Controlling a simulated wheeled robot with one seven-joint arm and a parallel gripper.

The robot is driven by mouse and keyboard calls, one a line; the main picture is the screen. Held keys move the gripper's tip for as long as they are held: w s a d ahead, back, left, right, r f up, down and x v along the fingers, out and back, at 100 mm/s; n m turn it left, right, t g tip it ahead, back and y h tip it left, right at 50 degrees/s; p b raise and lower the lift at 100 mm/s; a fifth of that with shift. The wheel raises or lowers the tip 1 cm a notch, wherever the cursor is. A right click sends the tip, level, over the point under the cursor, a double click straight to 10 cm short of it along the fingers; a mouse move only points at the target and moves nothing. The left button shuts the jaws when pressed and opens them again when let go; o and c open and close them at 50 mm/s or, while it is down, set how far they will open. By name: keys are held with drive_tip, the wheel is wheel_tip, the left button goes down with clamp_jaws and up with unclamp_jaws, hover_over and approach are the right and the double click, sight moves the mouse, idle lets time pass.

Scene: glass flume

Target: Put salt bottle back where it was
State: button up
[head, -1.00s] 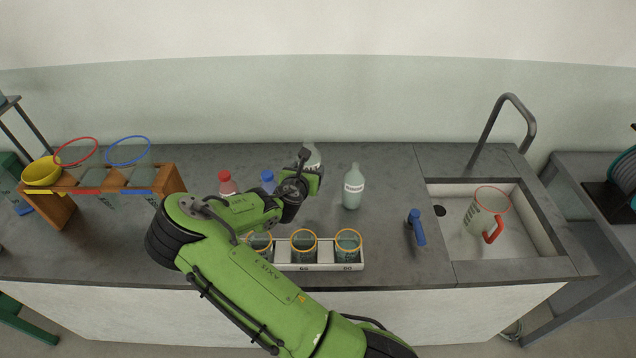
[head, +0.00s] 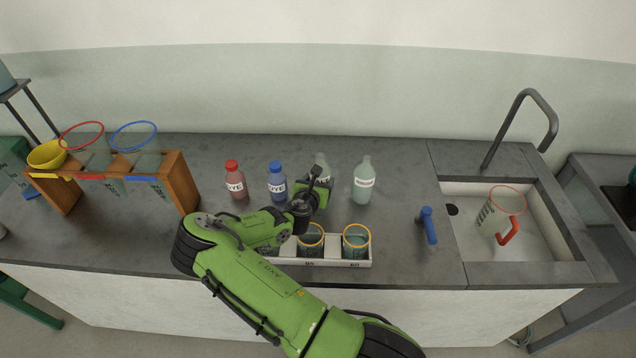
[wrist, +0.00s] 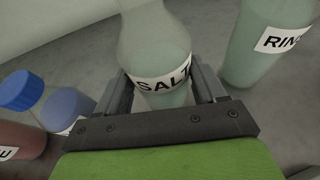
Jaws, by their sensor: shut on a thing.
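The salt bottle (wrist: 155,50) is a clear bottle with pale green liquid and a white SALT label. My gripper (wrist: 165,88) is shut on it, one finger on each side at label height, as the wrist view shows. In the head view only the upper part of the salt bottle (head: 321,160) shows behind my gripper (head: 318,188). It stands about upright, between the blue dye bottle (head: 277,182) and the rinse bottle (head: 363,184). Its base is hidden, so I cannot tell whether it touches the counter.
A red dye bottle (head: 235,182) stands further left. A white tray (head: 333,262) with yellow-rimmed beakers lies in front, partly behind my arm. A wooden rack (head: 178,184) with funnels is at left.

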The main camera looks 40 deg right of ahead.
drive_tip(key=o, duration=1.1)
drive_tip(key=shift+f, duration=0.1)
drive_tip(key=shift+c, duration=0.2)
drive_tip(key=shift+s+a+r, duration=0.25)
drive_tip(key=shift+r, duration=0.05)
drive_tip(key=v, duration=1.1)
drive_tip(key=shift+s+a, duration=0.1)
drive_tip(key=shift+a, duration=0.05)
